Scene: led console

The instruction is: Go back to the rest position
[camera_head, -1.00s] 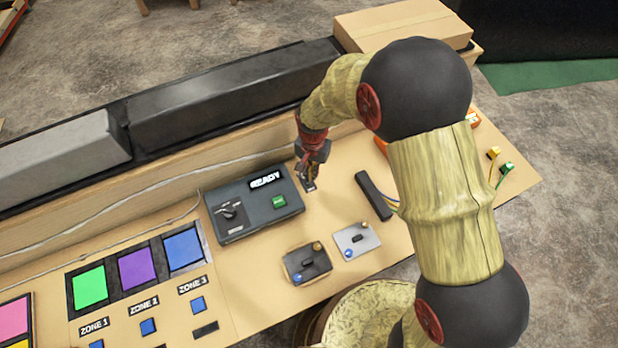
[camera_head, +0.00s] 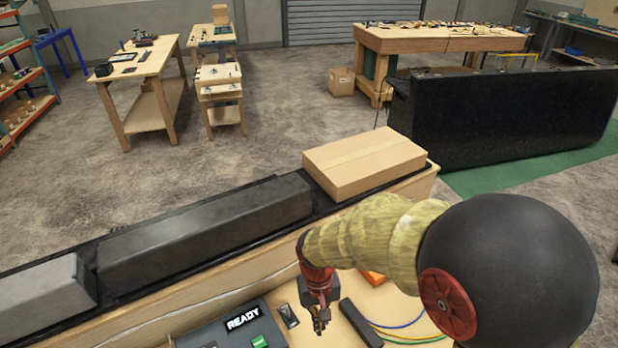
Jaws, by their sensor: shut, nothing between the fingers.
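My gripper (camera_head: 320,322) points down over the console table (camera_head: 385,300), near the lower middle of the head view. Its fingers are shut and hold nothing. The grey control box (camera_head: 235,330) with the lit READY label and a green button is just left of it, cut by the bottom edge. A small dark switch piece (camera_head: 287,315) lies between the box and my gripper. A black bar-shaped block (camera_head: 360,322) with blue, yellow and green wires is just right of my gripper.
A cardboard box (camera_head: 365,162) sits on the back ledge, beside a long black cover (camera_head: 205,230) and a grey one (camera_head: 45,300). An orange item (camera_head: 373,278) lies behind my arm. Workbenches and a big black case (camera_head: 500,115) stand beyond, with open floor between.

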